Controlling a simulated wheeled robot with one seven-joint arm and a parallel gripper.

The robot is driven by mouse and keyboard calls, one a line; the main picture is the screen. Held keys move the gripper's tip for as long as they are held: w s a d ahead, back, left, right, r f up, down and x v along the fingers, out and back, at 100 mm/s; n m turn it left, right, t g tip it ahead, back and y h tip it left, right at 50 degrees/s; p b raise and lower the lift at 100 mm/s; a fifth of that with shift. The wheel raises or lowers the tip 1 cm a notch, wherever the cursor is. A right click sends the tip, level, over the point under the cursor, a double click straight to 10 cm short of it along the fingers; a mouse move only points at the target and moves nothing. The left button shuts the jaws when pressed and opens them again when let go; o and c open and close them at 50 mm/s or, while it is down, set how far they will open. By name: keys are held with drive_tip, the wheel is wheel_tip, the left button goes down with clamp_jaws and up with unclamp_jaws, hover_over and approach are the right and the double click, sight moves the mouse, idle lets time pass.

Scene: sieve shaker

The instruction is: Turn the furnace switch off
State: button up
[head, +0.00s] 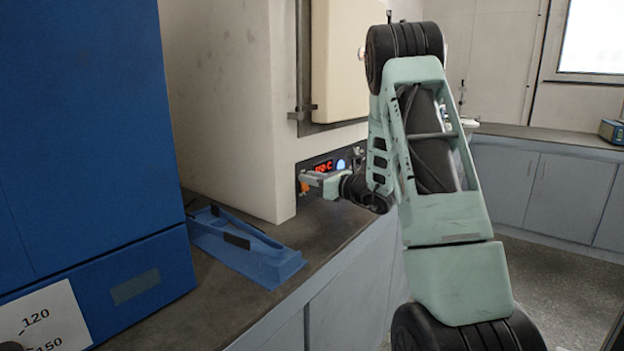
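The furnace (235,110) is a large cream-white box on the dark counter, with a door on its front. Its control panel (318,160) sits low on the front, with a lit red display (324,167) and a round blue-white light (341,164). A small orange part (304,187), possibly the switch, shows at the panel's lower left. My gripper (309,181) is at the panel, right beside this orange part. I cannot tell whether it touches it. The gripper is seen from the side and is small, so its opening does not show. My arm and gripper hide the panel's right and lower parts.
A tall blue machine (90,130) stands at the left. Grey cabinets (540,190) line the back right, with open floor (560,285) before them.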

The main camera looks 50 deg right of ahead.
drive_tip(key=shift+s+f+t+b, duration=0.1)
drive_tip(key=shift+f+t+b, duration=0.5)
drive_tip(key=shift+b, duration=1.55)
drive_tip(key=t+b, duration=0.1)
drive_tip(key=b, duration=0.2)
drive_tip(key=shift+s+f+y, duration=0.1)
drive_tip(key=shift+y, duration=0.2)
drive_tip(key=shift+t+b, duration=0.5)
drive_tip(key=shift+b, duration=0.2)
drive_tip(key=shift+r, duration=0.2)
drive_tip(key=o, duration=1)
drive_tip(key=shift+s, duration=0.1)
